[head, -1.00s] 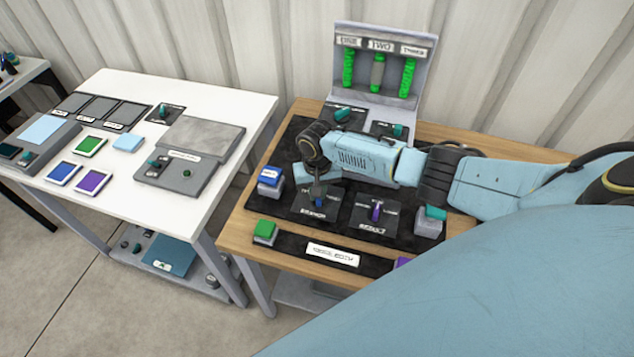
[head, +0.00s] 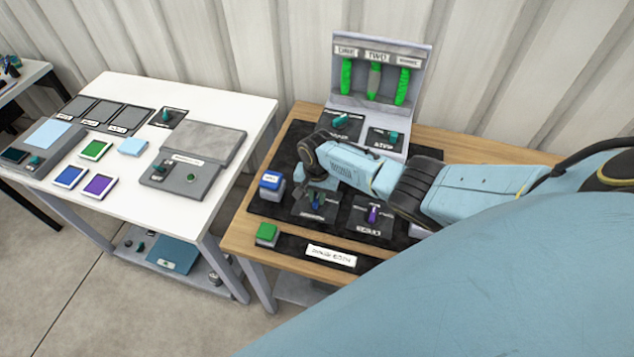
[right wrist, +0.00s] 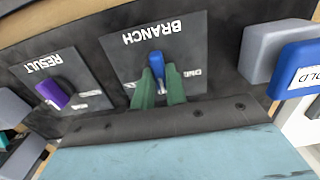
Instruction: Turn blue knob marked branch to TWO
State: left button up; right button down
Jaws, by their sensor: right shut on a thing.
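The blue knob (right wrist: 157,62) sits on a dark plate marked BRANCH (right wrist: 188,45), which also shows in the head view (head: 328,210). My right gripper (right wrist: 161,88) comes down on the knob, with a green fingertip on each side, and is shut on it. In the head view my right gripper (head: 317,196) hides much of the knob. Small labels flank the knob in the wrist view, but I cannot read them. My left gripper is not in view.
A purple knob (head: 373,214) on the RESULT plate is beside the BRANCH plate. A blue-topped block (head: 271,182) and a green-topped block (head: 267,233) stand at the left. Teal knobs (head: 340,121) are behind. A white table (head: 225,108) stands left.

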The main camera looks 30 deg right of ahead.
aim_at(317, 198)
jog(key=shift+w+d, duration=0.1)
jog(key=c, duration=1.4)
grip_release()
jog(key=shift+c, duration=0.2)
jog(key=shift+r, duration=0.55)
notch_tip(317, 198, up, 12)
jog(key=p, duration=0.2)
jog(key=shift+r+p, duration=0.2)
jog(key=shift+p, duration=0.2)
